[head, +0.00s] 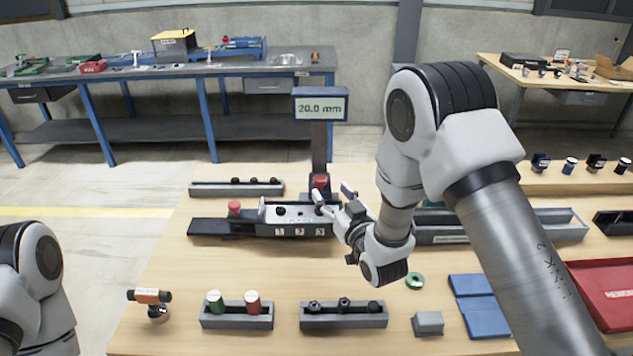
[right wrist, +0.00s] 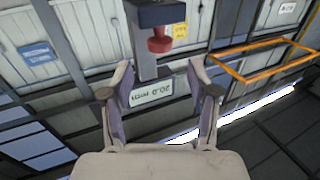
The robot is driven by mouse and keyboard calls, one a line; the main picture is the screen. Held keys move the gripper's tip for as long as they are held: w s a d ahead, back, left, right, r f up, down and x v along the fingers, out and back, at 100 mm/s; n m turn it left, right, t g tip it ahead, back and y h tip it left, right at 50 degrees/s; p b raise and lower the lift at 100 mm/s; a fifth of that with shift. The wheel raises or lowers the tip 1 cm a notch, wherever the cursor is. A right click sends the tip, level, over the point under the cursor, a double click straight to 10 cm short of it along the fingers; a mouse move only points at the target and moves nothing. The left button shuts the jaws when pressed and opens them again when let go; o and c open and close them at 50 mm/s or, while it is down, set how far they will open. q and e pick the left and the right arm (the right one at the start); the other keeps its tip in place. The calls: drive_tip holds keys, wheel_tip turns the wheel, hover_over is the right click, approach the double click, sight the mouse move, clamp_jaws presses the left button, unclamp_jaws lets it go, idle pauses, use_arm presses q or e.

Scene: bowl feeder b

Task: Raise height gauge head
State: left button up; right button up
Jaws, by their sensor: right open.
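The height gauge has a dark upright column (head: 319,142) with a display (head: 320,108) on top that reads 20.0 mm. A red knob (head: 320,181) sits low on the column. My right gripper (head: 333,194) is open and empty, close to the knob at its front right. In the right wrist view the knob (right wrist: 160,43) and display (right wrist: 158,92) appear upside down, and the knob lies beyond the spread fingertips (right wrist: 160,66), not between them. Whether a finger touches the gauge cannot be told. Only a part of my left arm shows at the lower left; its gripper is out of sight.
A numbered fixture block (head: 295,230) with a red-knobbed slide (head: 234,208) stands in front of the gauge. A grey rack (head: 237,188) lies to the left. Part holders (head: 236,322), a green ring (head: 414,281) and blue plates (head: 478,305) lie nearer. Bare tabletop (head: 250,275) lies between.

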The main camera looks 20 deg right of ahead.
sight(320, 178)
drive_tip(key=w, duration=0.2)
drive_tip(key=w+p, duration=0.1)
drive_tip(key=w, duration=0.2)
drive_tip(key=w+p, duration=0.1)
drive_tip(key=w, duration=0.1)
drive_tip(key=shift+w+a, duration=0.15)
drive_tip(key=shift+a, duration=0.25)
clamp_jaws()
drive_tip(key=shift+r, duration=0.1)
